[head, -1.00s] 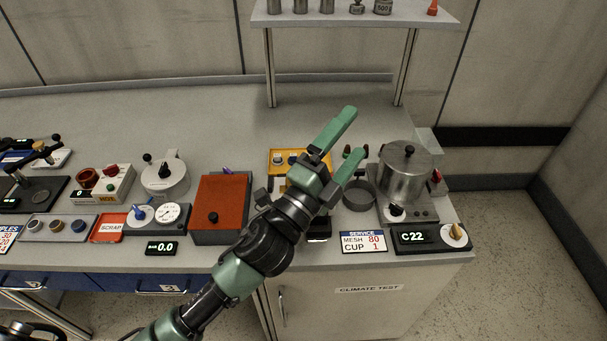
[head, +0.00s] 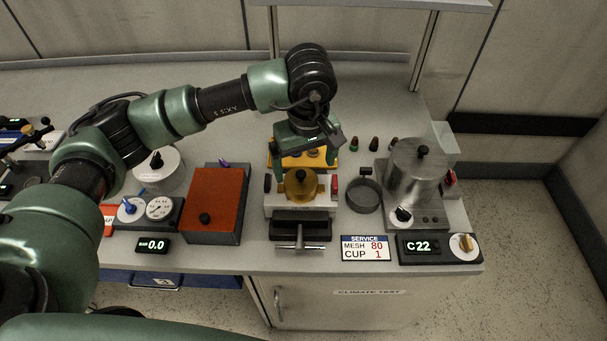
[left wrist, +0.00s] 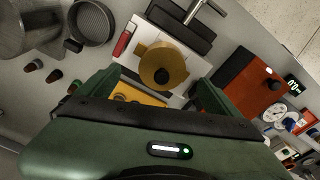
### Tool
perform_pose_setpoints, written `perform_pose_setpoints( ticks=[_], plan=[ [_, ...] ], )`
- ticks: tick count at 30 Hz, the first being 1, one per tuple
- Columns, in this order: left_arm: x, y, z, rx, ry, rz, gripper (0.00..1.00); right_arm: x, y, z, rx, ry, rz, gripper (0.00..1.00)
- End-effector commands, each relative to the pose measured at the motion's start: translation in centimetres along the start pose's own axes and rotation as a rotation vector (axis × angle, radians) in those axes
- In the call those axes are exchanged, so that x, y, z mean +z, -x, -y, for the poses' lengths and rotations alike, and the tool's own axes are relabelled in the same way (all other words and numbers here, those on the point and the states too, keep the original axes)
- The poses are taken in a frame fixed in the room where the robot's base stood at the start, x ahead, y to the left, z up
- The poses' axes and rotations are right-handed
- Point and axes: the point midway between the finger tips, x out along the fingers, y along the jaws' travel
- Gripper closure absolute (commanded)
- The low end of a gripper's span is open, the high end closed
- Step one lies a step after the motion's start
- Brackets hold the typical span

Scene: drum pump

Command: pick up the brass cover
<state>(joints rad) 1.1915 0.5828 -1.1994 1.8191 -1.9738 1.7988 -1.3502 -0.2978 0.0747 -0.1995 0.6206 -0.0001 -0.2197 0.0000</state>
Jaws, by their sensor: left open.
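The brass cover (head: 300,187) is a round golden lid with a dark knob. It sits on a white block-like base (head: 272,205) with a red tab at its right side and a dark clamp with a metal handle in front. My left gripper (head: 304,158) points down just behind and above the cover, its fingers apart. In the left wrist view the cover (left wrist: 163,66) lies ahead, between the directions of the two open green fingers. Nothing is between the fingers. My right gripper is not in view.
A red-lidded box (head: 215,200) stands to the left. A dark mesh ring (head: 363,195) and a steel pot (head: 416,170) stand to the right. A yellow tray (head: 290,162) is behind the base. A shelf post (head: 423,50) rises at the back right.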

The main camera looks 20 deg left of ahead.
Motion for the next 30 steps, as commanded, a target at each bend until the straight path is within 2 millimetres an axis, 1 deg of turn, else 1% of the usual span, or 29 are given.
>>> perform_pose_setpoints(
  ticks=[1,3,8,11,15,18,22,28,29,30],
  plan=[
    [-0.6,0.1,0.4,-0.018,-0.003,-0.021,0.06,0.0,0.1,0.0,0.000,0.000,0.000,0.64],
    [-0.9,-0.4,0.6,-0.028,-0.003,-0.029,0.06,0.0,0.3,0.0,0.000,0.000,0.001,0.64],
    [-0.9,-2.1,0.6,-0.028,-0.002,-0.026,0.06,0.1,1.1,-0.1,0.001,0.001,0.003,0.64],
    [-0.8,-3.1,0.6,-0.028,-0.002,-0.025,0.06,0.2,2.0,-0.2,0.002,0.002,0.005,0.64],
    [-0.8,-5.1,0.5,-0.029,-0.002,-0.023,0.06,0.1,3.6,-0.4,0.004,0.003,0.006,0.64],
    [-0.9,-6.6,0.5,-0.026,-0.001,-0.024,0.06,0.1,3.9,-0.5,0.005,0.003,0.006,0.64],
    [-0.9,-7.5,0.4,-0.023,-0.003,-0.025,0.06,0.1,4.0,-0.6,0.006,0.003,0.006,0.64],
    [-0.9,-7.6,0.4,-0.022,-0.003,-0.026,0.06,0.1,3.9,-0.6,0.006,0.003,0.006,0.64],
    [-0.9,-7.6,0.4,-0.022,-0.003,-0.026,0.14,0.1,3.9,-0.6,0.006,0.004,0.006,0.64],
    [-0.9,-7.6,0.4,-0.022,-0.003,-0.026,0.25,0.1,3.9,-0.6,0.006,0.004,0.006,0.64]
  ],
)
